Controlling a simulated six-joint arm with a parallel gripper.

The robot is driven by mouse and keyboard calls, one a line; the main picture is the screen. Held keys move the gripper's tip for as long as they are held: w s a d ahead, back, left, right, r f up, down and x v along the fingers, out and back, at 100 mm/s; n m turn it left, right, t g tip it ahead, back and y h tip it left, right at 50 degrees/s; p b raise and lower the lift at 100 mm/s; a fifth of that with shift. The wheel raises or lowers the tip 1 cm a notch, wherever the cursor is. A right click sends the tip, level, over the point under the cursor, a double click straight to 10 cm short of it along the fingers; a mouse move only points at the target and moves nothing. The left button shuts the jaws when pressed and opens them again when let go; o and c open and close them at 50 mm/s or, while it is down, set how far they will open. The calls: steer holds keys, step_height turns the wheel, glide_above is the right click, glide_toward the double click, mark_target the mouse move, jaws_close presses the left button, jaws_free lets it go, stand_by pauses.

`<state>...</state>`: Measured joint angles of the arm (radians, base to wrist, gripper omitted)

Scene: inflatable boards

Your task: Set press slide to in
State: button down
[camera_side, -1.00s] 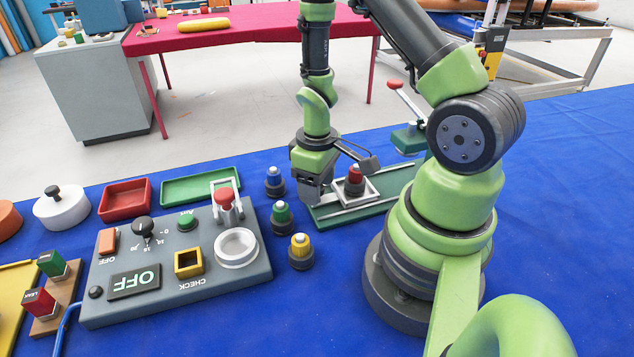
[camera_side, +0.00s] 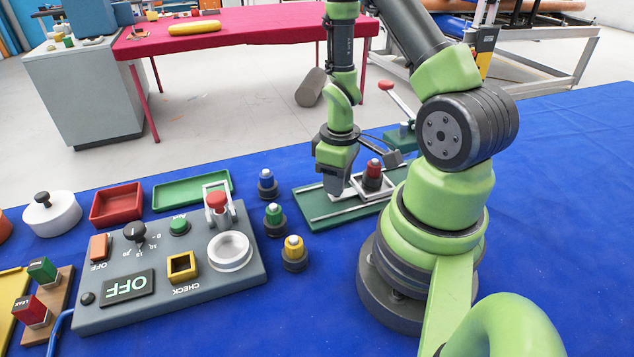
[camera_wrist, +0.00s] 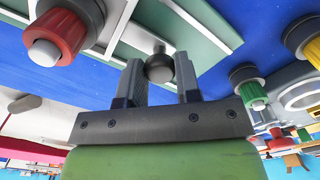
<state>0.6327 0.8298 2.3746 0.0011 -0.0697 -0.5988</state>
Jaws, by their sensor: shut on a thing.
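The press slide is a green base plate (camera_side: 308,207) with pale rails and a light square carriage (camera_side: 352,187). A red-topped plug with a dark base (camera_side: 373,175) stands upright in the carriage. It also shows large at the upper left of the wrist view (camera_wrist: 62,38). My gripper (camera_side: 337,192) is low over the slide, at the carriage's left side. In the wrist view my gripper (camera_wrist: 160,82) has its fingers on both sides of a dark round knob (camera_wrist: 160,66) and is shut on it. The knob is hidden in the side view.
Blue (camera_side: 267,184), green (camera_side: 275,220) and yellow (camera_side: 294,254) plugs stand left of the slide. The grey control panel (camera_side: 185,300) reads OFF. A red-tipped lever (camera_side: 386,86) stands behind the slide.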

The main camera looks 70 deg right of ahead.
mark_target(345, 193)
steer(key=shift+s+d, duration=0.7)
steer(key=c, duration=0.8)
jaws_free()
steer(key=shift+r, duration=0.1)
step_height(345, 193, up, 10)
